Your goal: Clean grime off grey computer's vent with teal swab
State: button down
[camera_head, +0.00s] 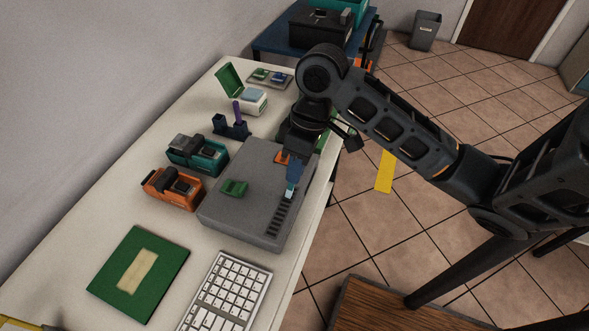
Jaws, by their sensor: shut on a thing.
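The grey computer (228,212) lies flat on the white table, with a row of dark vent slots (279,216) along the right of its top. My gripper (295,163) is above the computer's right part, pointing down, shut on the teal swab (290,191). The swab shows as a blue shaft with a paler teal end pointing down. Its tip is at or just above the far end of the vent; I cannot tell whether it touches. Grime cannot be made out from the dark slots at this size. My wrist hides the computer's far right corner.
A small green item (234,188) lies on the computer. Teal (198,153) and orange (172,188) devices stand to its left. A purple swab (238,116) stands in a dark holder (222,127). A keyboard (227,292) and green mat (117,262) lie in front.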

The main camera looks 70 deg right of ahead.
jog(key=shift+d, duration=0.15)
jog(key=shift+d+f, duration=0.1)
jog(key=shift+d, duration=0.4)
jog(key=shift+d, duration=0.1)
dwell(0.3)
jog(key=shift+d, duration=0.6)
jog(key=a+v, duration=0.1)
jog(key=v, duration=0.6)
jog(key=shift+w+a+r, duration=0.25)
jog(key=shift+w+a, duration=0.05)
jog(key=shift+w, duration=0.1)
dwell(0.4)
